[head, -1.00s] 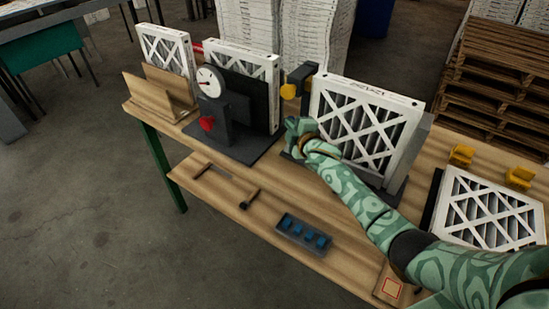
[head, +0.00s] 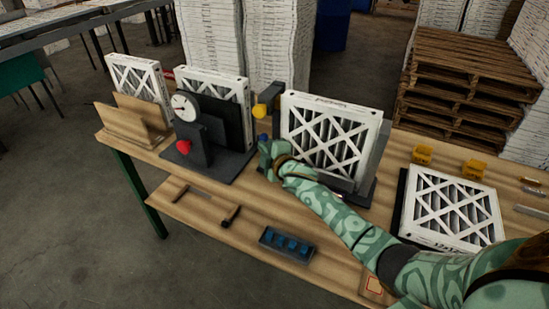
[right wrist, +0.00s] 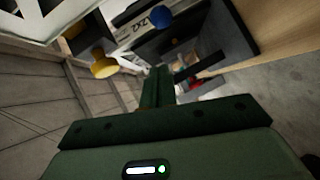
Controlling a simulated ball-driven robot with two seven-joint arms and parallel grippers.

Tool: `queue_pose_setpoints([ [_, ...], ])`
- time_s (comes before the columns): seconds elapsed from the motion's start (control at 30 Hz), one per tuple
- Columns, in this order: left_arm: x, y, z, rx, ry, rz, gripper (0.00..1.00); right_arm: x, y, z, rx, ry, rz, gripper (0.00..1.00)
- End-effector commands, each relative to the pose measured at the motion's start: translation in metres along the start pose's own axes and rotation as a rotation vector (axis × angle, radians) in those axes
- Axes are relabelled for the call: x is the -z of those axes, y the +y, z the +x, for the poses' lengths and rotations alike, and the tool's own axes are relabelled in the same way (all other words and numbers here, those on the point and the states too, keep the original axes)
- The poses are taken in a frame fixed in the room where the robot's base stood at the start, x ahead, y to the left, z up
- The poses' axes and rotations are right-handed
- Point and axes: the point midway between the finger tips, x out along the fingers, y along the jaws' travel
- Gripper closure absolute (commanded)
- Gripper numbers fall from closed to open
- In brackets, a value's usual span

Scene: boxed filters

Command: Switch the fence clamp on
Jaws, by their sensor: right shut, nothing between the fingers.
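The middle fixture holds an upright white-framed filter (head: 334,140) against a dark backing. A yellow knob (head: 261,111) sits on a dark post at its upper left. A small blue knob (head: 262,137) shows below the yellow one, just above my right gripper (head: 265,153). I cannot tell which part is the fence clamp's switch. My right gripper is shut and empty at the fixture's front left corner. In the right wrist view its fingers (right wrist: 158,86) point toward the fixture, with the blue knob (right wrist: 161,17) and yellow knob (right wrist: 104,68) beyond them. My left gripper is out of view.
A gauge stand (head: 186,108) with a red knob (head: 183,146) stands to the left. A blue-celled tray (head: 287,244) and a dark-headed tool (head: 231,216) lie on the front shelf.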

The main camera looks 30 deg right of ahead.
Motion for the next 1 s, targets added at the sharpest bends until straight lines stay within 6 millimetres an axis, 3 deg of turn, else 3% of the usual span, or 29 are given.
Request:
queue_pose_setpoints([
  [0.27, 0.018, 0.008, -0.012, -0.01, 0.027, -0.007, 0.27, 0.0, 0.003, -0.048, 0.001, 0.0, 0.0, 1.0],
  [0.43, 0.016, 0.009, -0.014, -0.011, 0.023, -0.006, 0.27, 0.0, 0.003, -0.069, 0.001, 0.0, 0.001, 1.0],
  [1.0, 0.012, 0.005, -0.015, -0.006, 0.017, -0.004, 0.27, 0.0, 0.004, -0.075, 0.0, 0.0, 0.001, 1.0],
])
